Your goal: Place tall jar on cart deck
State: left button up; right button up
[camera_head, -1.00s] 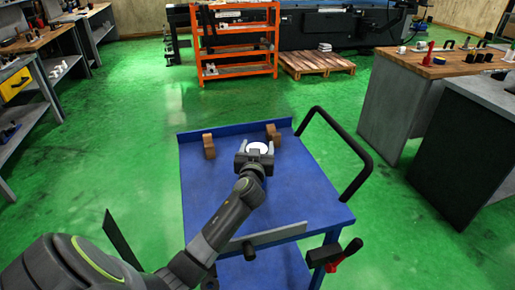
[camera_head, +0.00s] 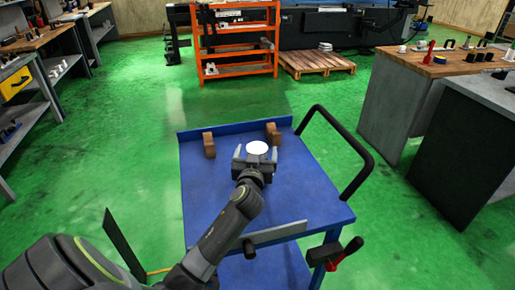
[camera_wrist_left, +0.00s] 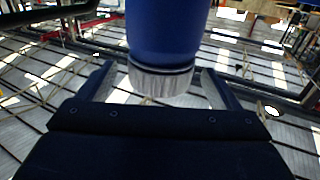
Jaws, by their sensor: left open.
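The tall jar (camera_head: 257,147) shows in the head view as a round white top over the blue cart deck (camera_head: 290,190), between two brown blocks and toward the far edge. In the left wrist view the jar (camera_wrist_left: 165,40) is a blue cylinder with a pale ribbed cap. My left gripper (camera_head: 256,160) is open, on the near side of the jar, with one finger to each side. In the wrist view a gap shows between each finger and the jar. The jar's contact with the deck is hidden in both views. My right gripper is not in view.
Brown blocks stand on the deck at left (camera_head: 209,145) and right (camera_head: 273,133). A black handle (camera_head: 345,150) rises along the cart's right side. The near right of the deck is clear. Workbenches stand left and right, an orange rack (camera_head: 237,40) behind.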

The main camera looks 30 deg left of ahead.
pick_arm(q)
jog(key=shift+v, duration=2.05)
